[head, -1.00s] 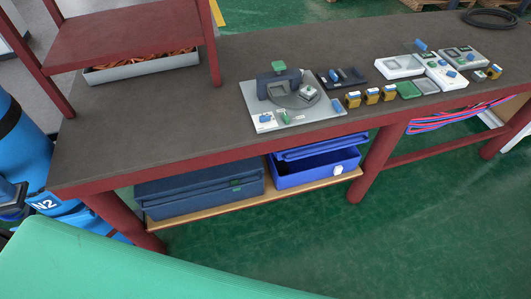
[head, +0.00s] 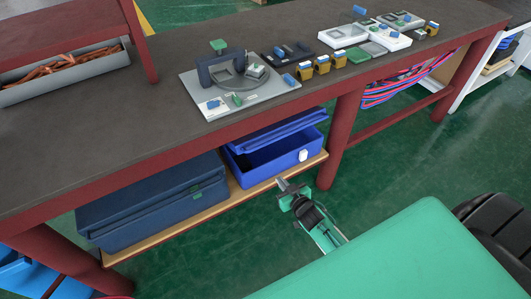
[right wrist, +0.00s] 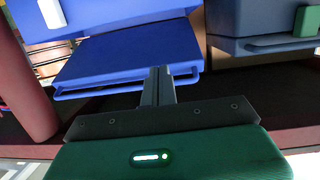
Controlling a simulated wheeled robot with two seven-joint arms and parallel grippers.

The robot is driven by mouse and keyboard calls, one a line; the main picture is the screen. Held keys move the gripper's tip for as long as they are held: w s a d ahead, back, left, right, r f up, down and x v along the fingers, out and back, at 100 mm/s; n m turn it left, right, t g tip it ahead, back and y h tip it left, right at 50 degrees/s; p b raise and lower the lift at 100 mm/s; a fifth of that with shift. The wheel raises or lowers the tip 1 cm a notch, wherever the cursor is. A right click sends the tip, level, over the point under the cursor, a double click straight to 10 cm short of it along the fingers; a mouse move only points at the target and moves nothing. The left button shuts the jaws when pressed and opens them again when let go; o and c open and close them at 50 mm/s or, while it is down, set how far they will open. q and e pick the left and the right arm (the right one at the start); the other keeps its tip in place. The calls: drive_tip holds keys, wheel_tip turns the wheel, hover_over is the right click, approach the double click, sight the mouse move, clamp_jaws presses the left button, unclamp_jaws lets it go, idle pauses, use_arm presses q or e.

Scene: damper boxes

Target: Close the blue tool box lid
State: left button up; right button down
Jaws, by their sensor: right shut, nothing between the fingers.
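The blue tool box (head: 268,164) stands on the wooden shelf under the workbench, with a white latch on its front. Its blue lid (head: 277,132) is raised, with a gap above the box's front wall. In the right wrist view, which looks upside down, the lid (right wrist: 130,55) and the white latch (right wrist: 52,13) show. My right gripper (head: 281,184) is shut and empty, in front of the box and below the latch in the head view. Its fingertips (right wrist: 160,70) overlap the lid in the wrist view; I cannot tell whether they touch it. My left gripper is not in view.
A closed dark blue box (head: 150,205) with a green latch sits left of the tool box on the shelf (head: 215,208). A red table leg (head: 341,140) stands just right of it. The bench top (head: 90,125) overhangs both boxes. The green floor in front is clear.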

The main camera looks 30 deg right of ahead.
drive_tip(key=w+r+t+b, duration=0.2)
drive_tip(key=w+r+t, duration=0.2)
drive_tip(key=r, duration=0.8)
hover_over(266, 144)
drive_tip(key=shift+s+a+r+y+b, duration=0.1)
drive_tip(key=shift+a+y+b, duration=0.25)
drive_tip(key=shift+y, duration=0.05)
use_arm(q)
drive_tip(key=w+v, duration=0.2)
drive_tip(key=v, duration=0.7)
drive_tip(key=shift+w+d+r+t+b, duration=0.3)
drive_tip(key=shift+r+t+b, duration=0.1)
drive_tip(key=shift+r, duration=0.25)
use_arm(e)
drive_tip(key=shift+s+f, duration=0.2)
drive_tip(key=shift+f, duration=0.45)
drive_tip(key=shift+s+f, duration=0.2)
drive_tip(key=shift+f, duration=0.5)
drive_tip(key=shift+s+f, duration=0.2)
drive_tip(key=shift+f, duration=0.45)
